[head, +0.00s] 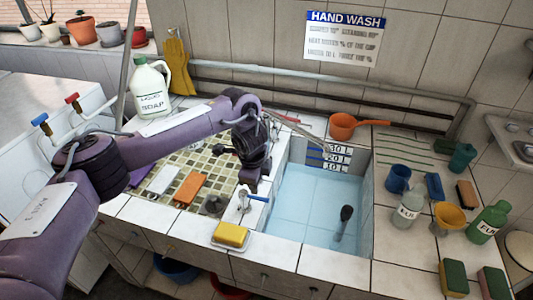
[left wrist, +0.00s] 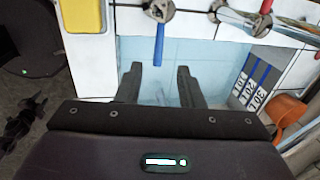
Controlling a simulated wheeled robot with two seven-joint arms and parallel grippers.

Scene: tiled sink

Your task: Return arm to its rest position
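My left arm (head: 150,150) is purple with black joints and reaches in from the left over the mosaic drainboard. Its gripper (head: 250,184) is at the left edge of the sink, above the tap. In the left wrist view the two dark fingers (left wrist: 160,85) are apart, with nothing between them. Pale blue basin shows beyond and between the fingers. A tap with a blue lever (left wrist: 159,42) lies just past the fingertips; this lever (head: 259,198) also shows in the head view. My right gripper is in neither view.
The sink basin (head: 290,210) holds a dark brush (head: 344,218). A yellow sponge (head: 230,234) sits on the front rim. A soap jug (head: 150,88) stands behind my arm. An orange pan (head: 345,126) is at the back. Cups and bottles crowd the right counter.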

